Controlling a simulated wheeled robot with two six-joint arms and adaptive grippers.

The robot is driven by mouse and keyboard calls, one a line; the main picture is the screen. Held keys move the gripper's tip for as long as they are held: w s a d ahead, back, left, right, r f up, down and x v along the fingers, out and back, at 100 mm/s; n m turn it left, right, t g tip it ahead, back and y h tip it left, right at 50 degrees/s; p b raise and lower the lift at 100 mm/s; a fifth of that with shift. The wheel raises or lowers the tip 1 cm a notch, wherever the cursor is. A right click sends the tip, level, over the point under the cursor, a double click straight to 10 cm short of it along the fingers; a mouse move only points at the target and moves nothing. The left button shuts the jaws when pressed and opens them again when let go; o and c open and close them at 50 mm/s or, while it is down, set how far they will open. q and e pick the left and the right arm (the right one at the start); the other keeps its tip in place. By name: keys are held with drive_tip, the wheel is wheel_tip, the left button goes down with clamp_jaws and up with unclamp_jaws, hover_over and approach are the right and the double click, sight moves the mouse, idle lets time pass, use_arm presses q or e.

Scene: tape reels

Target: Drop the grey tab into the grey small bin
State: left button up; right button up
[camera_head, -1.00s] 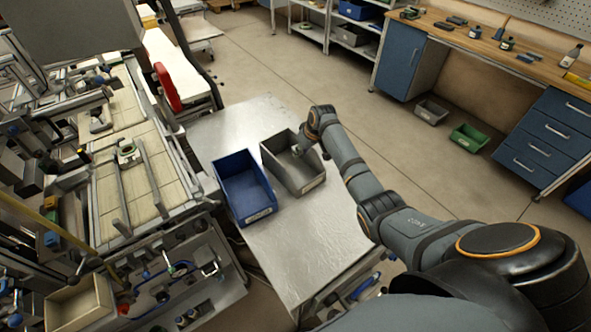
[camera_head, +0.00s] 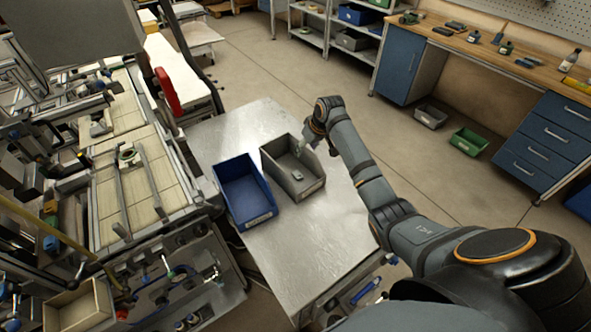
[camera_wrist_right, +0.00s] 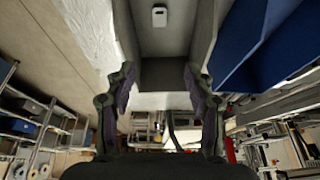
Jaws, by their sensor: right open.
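The grey tab (camera_head: 297,175) lies on the floor of the grey small bin (camera_head: 312,188) on the metal table. The tab also shows in the right wrist view (camera_wrist_right: 159,16), flat inside the bin (camera_wrist_right: 166,72). My right gripper (camera_head: 303,150) is at the bin's far right side, by its rim. My left gripper is in neither view.
A blue bin (camera_head: 258,214) stands just left of the grey bin on the metal table (camera_head: 300,250). The table's front half is bare. A conveyor machine (camera_head: 150,190) borders it on the left. A workbench with blue drawers (camera_head: 545,140) is far right.

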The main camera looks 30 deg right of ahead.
drive_tip(key=v, duration=0.6)
drive_tip(key=shift+s, duration=0.15)
idle(0.3)
